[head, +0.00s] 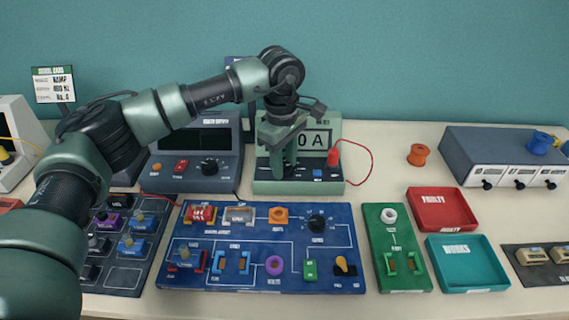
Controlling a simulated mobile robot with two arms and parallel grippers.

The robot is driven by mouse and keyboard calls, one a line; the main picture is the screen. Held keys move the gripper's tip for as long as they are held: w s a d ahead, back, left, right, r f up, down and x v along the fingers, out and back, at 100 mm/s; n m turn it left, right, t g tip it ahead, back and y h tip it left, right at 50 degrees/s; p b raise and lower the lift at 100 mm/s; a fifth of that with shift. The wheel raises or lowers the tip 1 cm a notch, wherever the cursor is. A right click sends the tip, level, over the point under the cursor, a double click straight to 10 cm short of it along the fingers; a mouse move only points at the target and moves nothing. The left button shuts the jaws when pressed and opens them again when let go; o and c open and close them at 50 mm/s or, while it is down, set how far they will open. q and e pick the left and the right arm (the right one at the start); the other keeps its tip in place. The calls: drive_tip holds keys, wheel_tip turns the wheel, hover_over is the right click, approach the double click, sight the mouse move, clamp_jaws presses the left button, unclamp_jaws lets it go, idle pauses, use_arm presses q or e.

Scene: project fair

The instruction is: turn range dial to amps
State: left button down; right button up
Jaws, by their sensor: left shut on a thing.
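The green meter (263,187) stands at the back of the bench, behind the blue circuit board. Its display (312,140) shows what looks like "0 A", partly covered on the left by my arm. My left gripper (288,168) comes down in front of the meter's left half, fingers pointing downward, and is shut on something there. The range dial is not visible; my fingers cover that part of the meter front. A red plug (333,157) with a red wire and a blue part (318,174) are on the meter's right. My right gripper is out of view.
A dark power supply (226,180) stands left of the meter. The blue board (208,275) with several components lies in front. To the right are a green board (398,283), a red tray (466,222), a teal tray (465,288) and an orange spool (418,154).

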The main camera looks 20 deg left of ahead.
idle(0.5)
use_arm(q)
drive_tip(key=c, duration=0.9)
unclamp_jaws()
drive_tip(key=shift+c, duration=0.2)
drive_tip(key=r, duration=0.4)
drive_tip(key=r+b, duration=0.1)
drive_tip(key=r, duration=0.2)
drive_tip(key=shift+s+r, duration=0.2)
drive_tip(key=shift+r, duration=0.2)
